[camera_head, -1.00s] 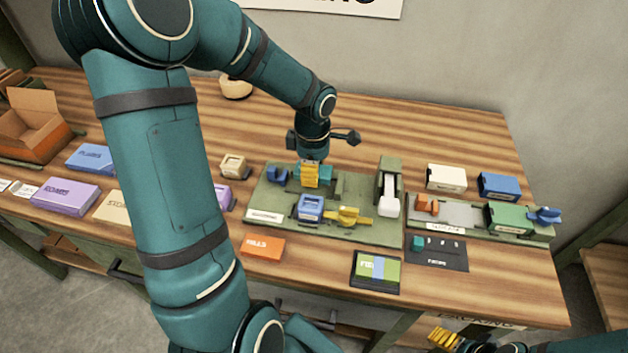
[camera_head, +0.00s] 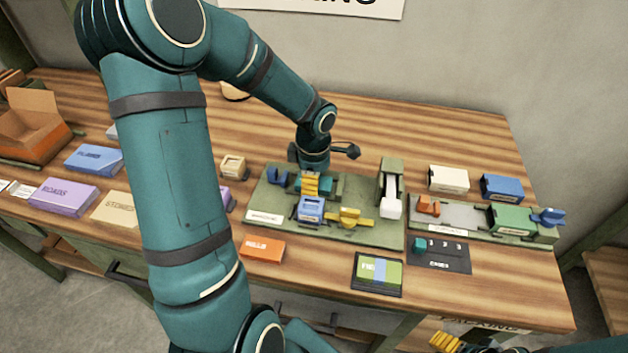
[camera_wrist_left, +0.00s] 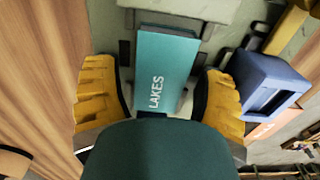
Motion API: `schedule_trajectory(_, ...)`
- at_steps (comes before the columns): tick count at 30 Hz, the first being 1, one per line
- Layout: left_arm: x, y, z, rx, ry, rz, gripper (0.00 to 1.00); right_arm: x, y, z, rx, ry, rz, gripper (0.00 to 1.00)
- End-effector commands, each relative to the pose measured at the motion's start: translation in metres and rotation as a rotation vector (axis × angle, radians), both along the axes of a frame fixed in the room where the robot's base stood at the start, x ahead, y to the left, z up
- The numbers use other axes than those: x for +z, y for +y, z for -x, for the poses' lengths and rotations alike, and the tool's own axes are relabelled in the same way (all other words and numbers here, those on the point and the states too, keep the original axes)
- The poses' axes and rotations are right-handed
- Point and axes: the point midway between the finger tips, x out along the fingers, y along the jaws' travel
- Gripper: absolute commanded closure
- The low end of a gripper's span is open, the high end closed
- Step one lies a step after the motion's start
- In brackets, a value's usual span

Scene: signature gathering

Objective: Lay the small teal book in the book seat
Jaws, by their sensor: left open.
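The small teal book (camera_head: 325,186), marked LAKES, lies on the green board (camera_head: 375,232) in the middle of the table. In the left wrist view the book (camera_wrist_left: 165,70) lies between small dark stops of what looks like the book seat (camera_wrist_left: 125,52). My left gripper (camera_head: 310,185) is open over the book, with a yellow finger on each side in the left wrist view (camera_wrist_left: 163,95). The near end of the book is hidden under the gripper. My right gripper (camera_head: 445,342) shows only partly at the bottom edge; its opening is unclear.
A blue stamp-like block (camera_head: 311,209) and a yellow piece (camera_head: 349,217) stand close in front of my left gripper. A green stand with a white part (camera_head: 390,190) rises to the right. An orange box (camera_head: 262,249) lies in front.

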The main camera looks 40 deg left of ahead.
Motion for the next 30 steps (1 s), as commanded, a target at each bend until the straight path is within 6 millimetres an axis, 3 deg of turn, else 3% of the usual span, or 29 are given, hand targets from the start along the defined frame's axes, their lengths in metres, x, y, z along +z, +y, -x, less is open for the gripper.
schedule_trajectory(8, 0.005, 0.000, 0.001, 0.000, 0.003, 0.001, 0.26, 0.006, 0.000, 0.001, 0.001, 0.002, 0.000, 0.26)
schedule_trajectory(21, 0.091, 0.000, 0.000, 0.001, -0.003, -0.001, 0.26, 0.024, 0.001, 0.004, 0.002, 0.011, -0.003, 0.26)
schedule_trajectory(30, 0.121, 0.000, 0.000, 0.000, 0.000, 0.000, 0.26, 0.029, 0.000, 0.003, 0.000, 0.008, -0.001, 0.26)
